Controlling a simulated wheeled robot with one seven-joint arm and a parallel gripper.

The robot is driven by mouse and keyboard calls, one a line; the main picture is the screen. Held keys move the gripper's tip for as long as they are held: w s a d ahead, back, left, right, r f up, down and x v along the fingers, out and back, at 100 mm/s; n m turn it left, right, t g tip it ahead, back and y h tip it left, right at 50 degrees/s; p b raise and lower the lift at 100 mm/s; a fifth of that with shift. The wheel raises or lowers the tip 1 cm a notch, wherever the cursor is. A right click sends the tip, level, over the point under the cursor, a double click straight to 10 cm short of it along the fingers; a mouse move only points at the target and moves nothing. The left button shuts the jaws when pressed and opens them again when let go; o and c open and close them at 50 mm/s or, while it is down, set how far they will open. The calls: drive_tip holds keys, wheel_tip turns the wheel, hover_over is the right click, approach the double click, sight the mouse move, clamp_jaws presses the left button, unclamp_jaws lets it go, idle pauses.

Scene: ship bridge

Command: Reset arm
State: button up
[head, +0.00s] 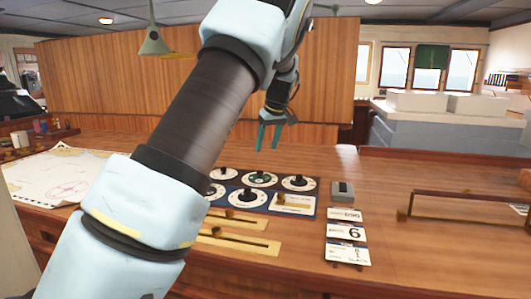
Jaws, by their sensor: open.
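My arm (200,120) rises from the lower left across the middle of the head view and bends down at the top. My gripper (269,138) hangs above the wooden console (400,166), behind the dial panel in the picture. Its teal fingers point down and are apart, with nothing between them. The dial panel (232,176) carries several round dials with knobs, and my arm hides part of its left side.
Two brass slider plates (240,243) lie before the dials. A small grey switch box (342,191), number cards (346,233) and a brass-ended rail (470,197) stand to the right. A chart (58,172) lies at left. A lamp (153,43) hangs above.

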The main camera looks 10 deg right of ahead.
drive_tip(key=s+a+f, duration=0.2)
drive_tip(key=s+a, duration=0.2)
drive_tip(key=a, duration=0.3)
drive_tip(key=s+a+f+m+g, duration=0.1)
drive_tip(key=s+a+f, duration=0.1)
drive_tip(key=s+a, duration=0.3)
drive_tip(key=s+a+f+g+h, duration=0.1)
drive_tip(key=s+a+f, duration=0.2)
drive_tip(key=a, duration=0.7)
drive_tip(key=shift+s+f+m, duration=0.1)
drive_tip(key=shift+s+m, duration=0.3)
drive_tip(key=shift+s, duration=0.45)
drive_tip(key=s+a+f+m, duration=0.1)
drive_tip(key=s+a, duration=0.2)
drive_tip(key=s, duration=0.4)
drive_tip(key=s+a+f+m, duration=0.1)
drive_tip(key=s+a+f, duration=0.1)
drive_tip(key=s, duration=0.5)
drive_tip(key=shift+s+a+f+g, duration=0.2)
drive_tip(key=shift+a+f+g, duration=0.1)
drive_tip(key=shift+a, duration=0.3)
